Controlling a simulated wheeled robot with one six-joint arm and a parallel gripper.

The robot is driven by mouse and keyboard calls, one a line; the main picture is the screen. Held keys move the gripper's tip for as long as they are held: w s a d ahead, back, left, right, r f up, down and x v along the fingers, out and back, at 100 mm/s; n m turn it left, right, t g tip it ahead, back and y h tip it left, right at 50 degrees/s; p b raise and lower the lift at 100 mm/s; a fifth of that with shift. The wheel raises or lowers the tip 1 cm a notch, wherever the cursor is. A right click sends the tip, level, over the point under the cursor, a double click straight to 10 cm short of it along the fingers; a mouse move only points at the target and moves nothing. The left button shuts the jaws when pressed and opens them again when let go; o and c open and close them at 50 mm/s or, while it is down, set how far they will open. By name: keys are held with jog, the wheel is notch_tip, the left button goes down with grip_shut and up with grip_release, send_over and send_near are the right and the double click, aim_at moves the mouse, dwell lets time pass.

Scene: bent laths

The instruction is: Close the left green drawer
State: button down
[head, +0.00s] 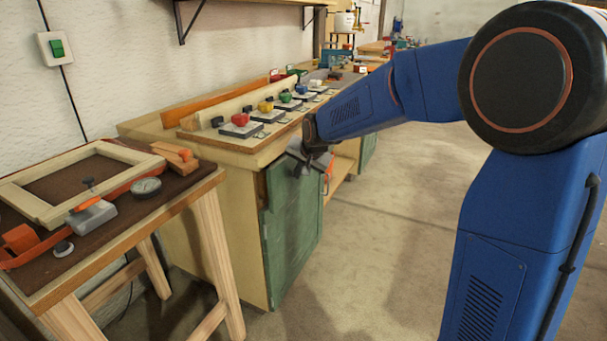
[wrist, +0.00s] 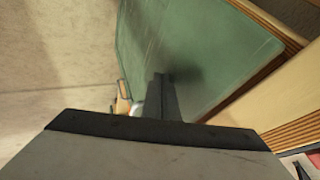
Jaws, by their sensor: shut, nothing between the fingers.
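The left green drawer front (head: 292,230) is the tall green panel under the near end of the long workbench. It fills the top middle of the wrist view (wrist: 185,45), with a pale wooden edge along its right side. I cannot tell how far it stands out from the bench. My gripper (head: 300,170) is in front of the panel's upper part, just below the bench top. In the wrist view my gripper's dark fingers (wrist: 161,82) are together and empty, pointing at the green face. Whether they touch it is unclear.
The workbench top (head: 190,132) carries a row of small coloured blocks on plates. A lower table (head: 200,188) with a wooden frame and a gauge stands at the left. Another green front (head: 369,148) is farther along the bench. The floor (head: 385,270) before the bench is clear.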

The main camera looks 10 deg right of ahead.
jog(key=shift+a, duration=0.1)
jog(key=shift+w+a, duration=0.75)
jog(key=shift+a, duration=0.25)
jog(key=shift+d, duration=0.15)
